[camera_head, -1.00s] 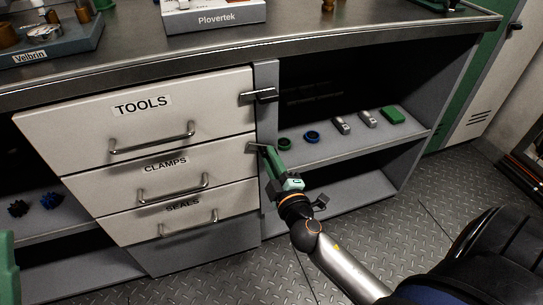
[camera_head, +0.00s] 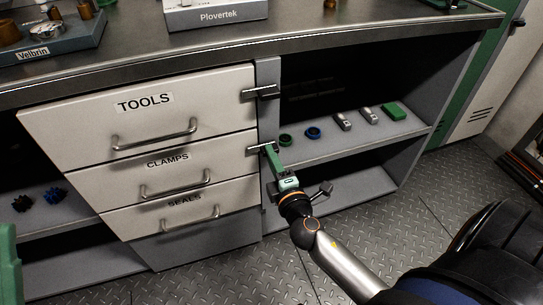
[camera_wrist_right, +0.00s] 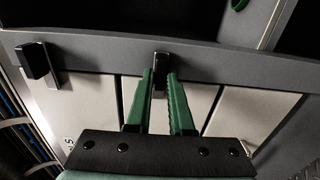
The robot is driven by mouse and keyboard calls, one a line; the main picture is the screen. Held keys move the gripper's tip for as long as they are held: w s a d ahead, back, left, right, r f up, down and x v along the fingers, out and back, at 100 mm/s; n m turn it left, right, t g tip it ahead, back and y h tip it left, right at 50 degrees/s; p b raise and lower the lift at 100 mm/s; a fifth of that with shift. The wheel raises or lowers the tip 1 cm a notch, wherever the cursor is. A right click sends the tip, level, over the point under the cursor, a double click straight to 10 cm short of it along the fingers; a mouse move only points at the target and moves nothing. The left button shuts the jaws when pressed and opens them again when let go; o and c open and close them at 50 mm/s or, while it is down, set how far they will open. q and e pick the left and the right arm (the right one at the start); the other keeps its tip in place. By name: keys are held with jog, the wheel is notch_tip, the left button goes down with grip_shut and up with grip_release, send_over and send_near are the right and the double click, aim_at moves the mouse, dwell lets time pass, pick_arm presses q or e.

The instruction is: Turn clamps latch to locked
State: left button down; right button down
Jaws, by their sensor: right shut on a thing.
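The CLAMPS drawer (camera_head: 142,178) is shut, the middle of three white drawers. Its latch (camera_head: 256,150) is a short bar at the drawer's right edge, lying about level across the gap between drawer and grey post. My right gripper (camera_head: 270,150) reaches up to it from below right, its green fingers shut on the black latch handle. In the right wrist view, the handle (camera_wrist_right: 160,68) shows between the fingertips, partly hidden by them. The TOOLS latch (camera_head: 262,92) above lies level too, with a black handle. My left gripper is not clearly in view.
The TOOLS drawer (camera_head: 80,115) is above and the SEALS drawer (camera_head: 130,220) below, both shut. Right of the post, an open shelf (camera_head: 345,148) holds rings, metal parts and a green block (camera_head: 394,111). A green thing (camera_head: 8,265) shows at the left edge.

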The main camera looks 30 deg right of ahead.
jog(key=c, duration=0.8)
grip_release()
jog(key=shift+s, duration=0.1)
jog(key=b+v, duration=0.3)
jog(key=v, duration=0.9)
jog(key=shift+s, duration=0.2)
jog(key=shift+f, duration=0.1)
